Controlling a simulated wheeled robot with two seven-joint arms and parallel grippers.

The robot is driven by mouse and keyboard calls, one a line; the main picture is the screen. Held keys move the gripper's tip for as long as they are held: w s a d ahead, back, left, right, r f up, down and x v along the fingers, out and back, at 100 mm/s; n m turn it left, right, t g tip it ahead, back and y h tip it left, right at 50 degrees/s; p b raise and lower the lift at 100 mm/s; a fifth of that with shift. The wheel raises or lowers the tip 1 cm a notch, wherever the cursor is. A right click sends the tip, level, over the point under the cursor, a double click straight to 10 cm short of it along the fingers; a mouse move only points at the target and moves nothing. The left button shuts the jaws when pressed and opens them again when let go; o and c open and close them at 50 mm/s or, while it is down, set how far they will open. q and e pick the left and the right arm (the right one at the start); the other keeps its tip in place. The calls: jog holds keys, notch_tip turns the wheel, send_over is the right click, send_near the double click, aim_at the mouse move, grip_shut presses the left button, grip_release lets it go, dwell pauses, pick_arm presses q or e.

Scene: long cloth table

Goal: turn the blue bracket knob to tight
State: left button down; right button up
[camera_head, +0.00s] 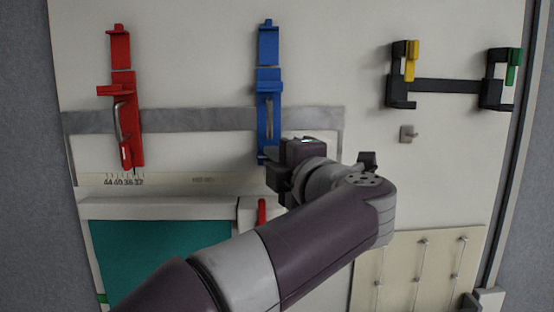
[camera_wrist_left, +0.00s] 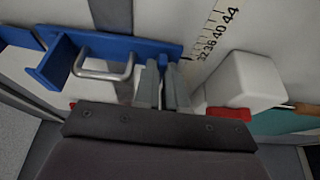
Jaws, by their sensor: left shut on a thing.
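The blue bracket (camera_head: 268,85) is mounted upright on the pale board in the head view, across a grey strip. It also shows in the left wrist view (camera_wrist_left: 150,50), lying sideways with a metal wire loop. My left gripper (camera_head: 270,160) is at the lower end of this bracket. In the left wrist view its two grey fingers (camera_wrist_left: 166,70) are close together at the bracket's end, shut on the blue bracket knob. The knob itself is mostly hidden between the fingers, so its turn position cannot be read. My right gripper is in neither view.
A red bracket (camera_head: 125,95) with a scale below it is left of the blue one. A white block with a red lever (camera_head: 262,212) is just below my gripper. A black holder with yellow and green clips (camera_head: 445,85) is at the upper right.

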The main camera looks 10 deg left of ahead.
pick_arm(q)
jog(key=shift+f+m, duration=0.1)
jog(key=shift+m, duration=0.2)
jog(key=m+t+b, duration=0.1)
jog(key=m, duration=0.2)
jog(key=shift+f+b, duration=0.2)
jog(key=shift+b, duration=0.15)
jog(key=m+t+b, duration=0.1)
jog(key=m, duration=0.2)
jog(key=m+t, duration=0.2)
jog(key=m, duration=0.1)
jog(key=shift+s+a+f+b, duration=0.1)
jog(key=shift+a+b, duration=0.1)
jog(key=shift+b, duration=0.15)
jog(key=m+t+h, duration=0.1)
jog(key=m, duration=0.2)
jog(key=m+t+h, duration=0.1)
jog(key=m, duration=0.2)
jog(key=shift+a, duration=0.15)
jog(key=shift+s+a+m+t+h, duration=0.1)
jog(key=shift+m+t+h, duration=0.45)
jog(key=shift+m, duration=1.05)
jog(key=shift+s+a+m+t+h, duration=0.1)
jog(key=shift+m+t+h, duration=0.15)
jog(key=shift+m+h, duration=1)
jog(key=shift+r+m, duration=0.2)
jog(key=shift+m, duration=0.45)
